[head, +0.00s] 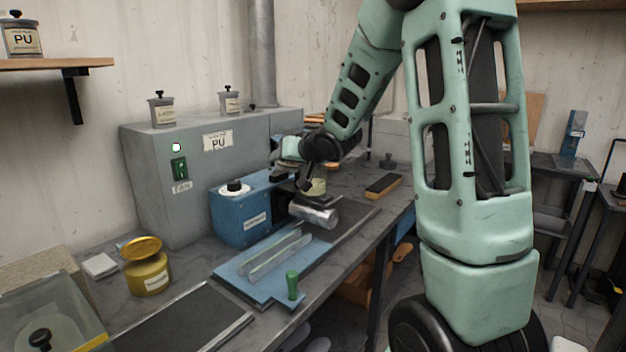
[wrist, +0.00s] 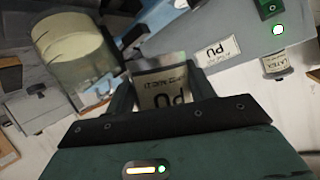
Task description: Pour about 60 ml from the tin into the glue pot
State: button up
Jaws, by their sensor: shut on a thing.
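The tin (wrist: 160,82), grey with a PU label, is between my gripper's fingers (wrist: 163,92) in the wrist view. My gripper is shut on it. In the head view my gripper (head: 292,172) is over the bench near the blue machine, and the tin is hard to make out there. In the head view a cream jar (head: 318,186) shows partly behind my gripper. I see no stream of liquid; the tin's mouth is hidden.
A blue machine (head: 238,218) and a blue plate with rails (head: 232,270) lie left of my gripper, with a silver cylinder (head: 314,214) just below it. A brass pot (head: 148,278) stands front left. The grey fan cabinet (head: 150,180) stands behind. A dark block (head: 383,186) lies right.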

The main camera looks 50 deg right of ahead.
jog(key=shift+a+f+n+h+b, duration=0.2)
jog(key=shift+f+b, duration=0.3)
jog(key=shift+b, duration=0.75)
jog(key=shift+a+f+n+h+b, duration=0.1)
jog(key=shift+a+f+n+b, duration=0.3)
jog(key=shift+b, duration=0.8)
jog(key=f+b, duration=0.1)
jog(key=b, duration=0.4)
jog(key=a+f+n+h+b, duration=0.1)
jog(key=f+b, duration=0.1)
jog(key=b, duration=0.3)
jog(key=shift+w+f, duration=0.15)
jog(key=shift+f, duration=0.05)
jog(key=shift+a+b, duration=0.15)
jog(key=shift+b, duration=0.4)
